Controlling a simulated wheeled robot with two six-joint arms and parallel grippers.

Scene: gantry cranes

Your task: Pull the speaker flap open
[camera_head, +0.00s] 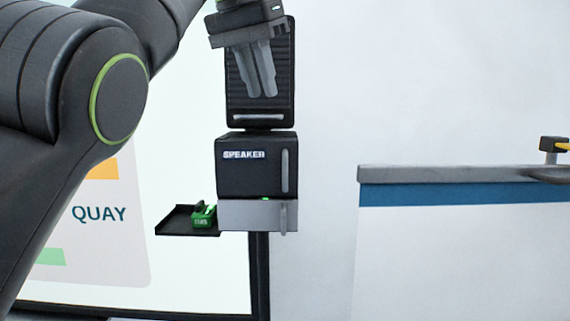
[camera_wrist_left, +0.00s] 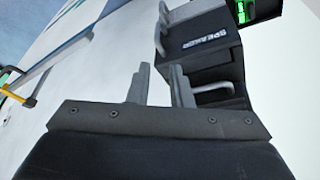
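The black box front marked SPEAKER (camera_head: 240,178) stands below a ribbed black panel in the head view, with an upright silver handle (camera_head: 285,171) at its right side. It looks closed. In the wrist view the SPEAKER front (camera_wrist_left: 198,50) appears turned over, beyond the fingers, with its handle (camera_wrist_left: 163,25) at its left. My left gripper (camera_head: 263,94) is in front of the ribbed panel, above the SPEAKER box and apart from its handle. Its two fingers (camera_wrist_left: 159,68) are apart with nothing between them. My right gripper is out of view.
The ribbed panel (camera_head: 236,95) has a horizontal silver handle (camera_head: 258,117); that handle (camera_wrist_left: 213,89) is close to the fingers in the wrist view. A grey drawer (camera_head: 245,215) is below the box. A black tray (camera_head: 178,224) with a green block (camera_head: 202,217) juts left.

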